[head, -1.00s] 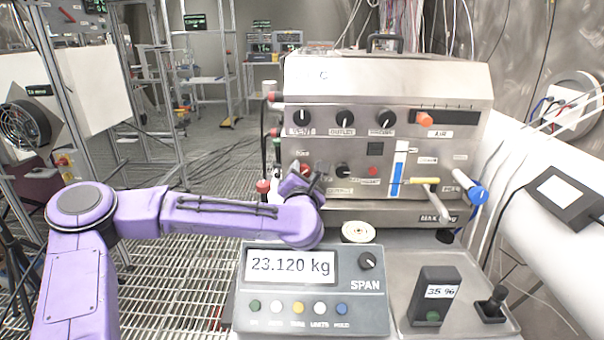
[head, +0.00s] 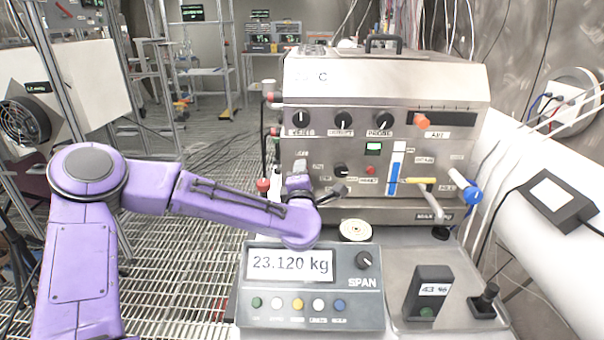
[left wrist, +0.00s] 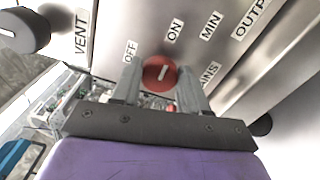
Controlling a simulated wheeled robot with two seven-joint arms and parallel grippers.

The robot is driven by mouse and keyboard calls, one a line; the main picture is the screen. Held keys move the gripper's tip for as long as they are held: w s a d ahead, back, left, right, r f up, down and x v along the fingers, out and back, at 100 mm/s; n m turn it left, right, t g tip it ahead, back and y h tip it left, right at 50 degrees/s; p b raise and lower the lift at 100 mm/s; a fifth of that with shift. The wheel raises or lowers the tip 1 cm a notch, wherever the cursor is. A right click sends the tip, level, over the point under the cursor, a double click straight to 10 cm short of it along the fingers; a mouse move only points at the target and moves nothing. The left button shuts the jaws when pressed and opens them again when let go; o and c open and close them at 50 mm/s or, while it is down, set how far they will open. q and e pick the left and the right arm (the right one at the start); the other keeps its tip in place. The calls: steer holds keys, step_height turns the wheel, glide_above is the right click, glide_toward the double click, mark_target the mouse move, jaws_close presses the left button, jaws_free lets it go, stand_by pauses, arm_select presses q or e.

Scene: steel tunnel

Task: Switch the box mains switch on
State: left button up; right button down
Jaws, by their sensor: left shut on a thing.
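The box (head: 390,90) is a steel cabinet with black knobs, labels and a small window (head: 374,148) that shows green and white. In the left wrist view the mains switch (left wrist: 160,72) is a round red knob with a white line. Its line leans toward the ON label (left wrist: 174,30); the OFF label (left wrist: 130,51) is to its left. My left gripper (left wrist: 160,84) is shut on the knob, one finger at each side. In the head view my left gripper (head: 300,178) is at the box's lower left front and hides the knob. My right gripper is not in view.
A scale display (head: 290,264) reading 23.120 kg stands before the box. A dark handset (head: 428,292) reading 43 % and a small joystick (head: 487,300) are on the tray at right.

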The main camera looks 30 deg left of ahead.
arm_select(q)
steer(key=shift+f, duration=0.1)
stand_by(0.4)
steer(key=o, duration=1.1)
steer(key=shift+c, duration=0.2)
steer(key=b+v, duration=0.2)
steer(key=v, duration=0.8)
steer(key=shift+s, duration=0.3)
steer(key=shift+d, duration=0.1)
